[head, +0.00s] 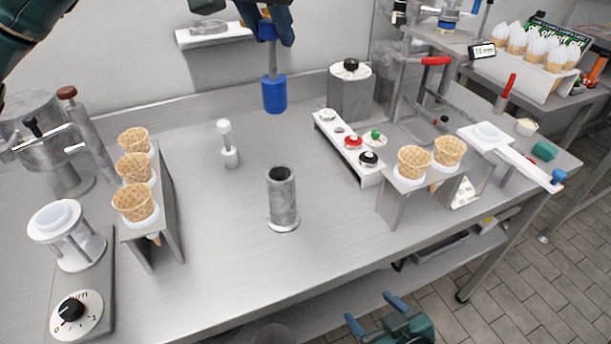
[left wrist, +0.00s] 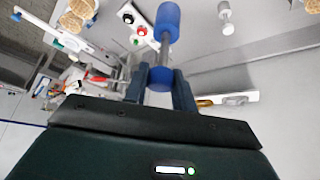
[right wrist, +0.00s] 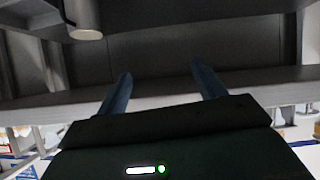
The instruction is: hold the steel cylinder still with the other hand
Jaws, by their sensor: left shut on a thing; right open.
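The steel cylinder (head: 282,197) stands upright on a round base in the middle of the steel table. Its open top faces up, and nothing touches it. My left gripper (head: 270,30) is at the top of the head view, shut on a blue plunger (head: 274,94) with a grey rod. The plunger hangs above the table, behind the cylinder; it also shows between the fingers in the left wrist view (left wrist: 167,22). My right gripper (head: 372,308) is open and empty, in front of the table's front edge and right of the cylinder. Both its fingers show in the right wrist view (right wrist: 160,85).
A rack with several cones (head: 157,230) stands left, and a two-cone holder (head: 400,200) right. A small white-and-grey plunger (head: 228,145) stands behind the cylinder. A button panel (head: 345,150) lies behind right. The tabletop around the cylinder is clear.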

